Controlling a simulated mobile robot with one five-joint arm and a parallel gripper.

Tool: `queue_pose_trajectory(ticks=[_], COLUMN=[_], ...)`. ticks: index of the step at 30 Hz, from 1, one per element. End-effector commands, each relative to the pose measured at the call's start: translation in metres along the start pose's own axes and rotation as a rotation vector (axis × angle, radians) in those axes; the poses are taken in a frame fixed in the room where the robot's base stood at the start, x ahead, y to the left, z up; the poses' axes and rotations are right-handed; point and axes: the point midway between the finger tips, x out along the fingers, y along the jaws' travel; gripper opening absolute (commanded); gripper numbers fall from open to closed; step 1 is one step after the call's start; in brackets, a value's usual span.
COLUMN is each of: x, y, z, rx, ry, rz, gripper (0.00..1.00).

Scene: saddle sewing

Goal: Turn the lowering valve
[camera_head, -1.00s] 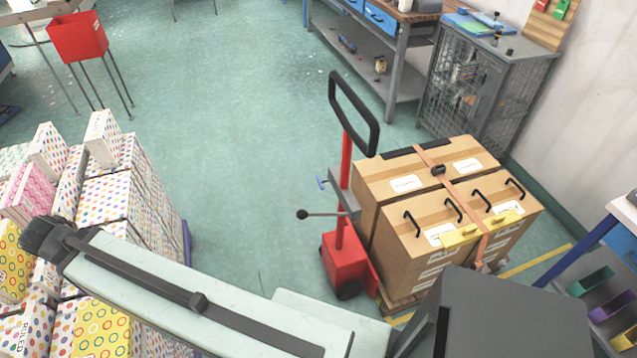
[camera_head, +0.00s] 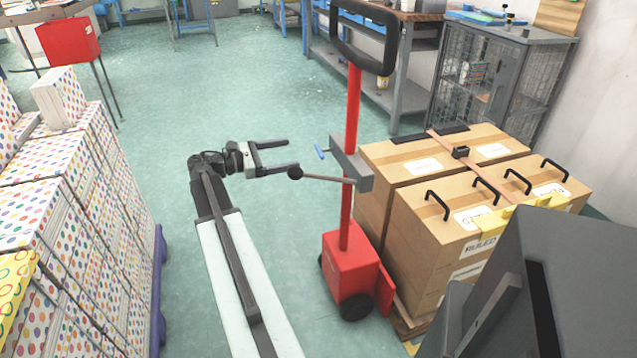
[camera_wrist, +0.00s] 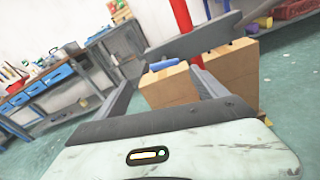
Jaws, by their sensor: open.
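The red hand pallet truck (camera_head: 352,262) stands upright with a grey block (camera_head: 352,168) on its column. A small blue handle (camera_head: 320,152), which looks like the lowering valve, sticks out on the left of this block. My gripper (camera_head: 291,155) is open and empty, just left of the blue handle and apart from it. In the wrist view the blue handle (camera_wrist: 164,64) shows ahead, in line with the gap between my fingers. A grey lever with a black ball (camera_head: 296,172) lies just below the handle, close to my lower fingertip.
Strapped cardboard boxes (camera_head: 440,230) stand on a pallet right of the truck. Stacked dotted boxes (camera_head: 90,210) stand at the left. A workbench (camera_head: 400,60) and a wire cage cabinet (camera_head: 500,75) are behind. The floor beyond my gripper is clear.

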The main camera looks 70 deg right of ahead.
Motion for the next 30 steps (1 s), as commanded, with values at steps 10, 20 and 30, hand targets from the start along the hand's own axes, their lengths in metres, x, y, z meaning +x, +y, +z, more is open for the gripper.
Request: queue_pose_trajectory(ticks=[10, 20, 30], x=[0.038, 0.093, 0.110], y=[-0.006, -0.008, -0.008], z=[-0.003, 0.001, 0.002], rx=[-0.032, -0.031, -0.031], ry=[-0.076, -0.073, -0.072], rz=[-0.041, -0.040, -0.037], gripper=[0.82, 0.82, 0.82])
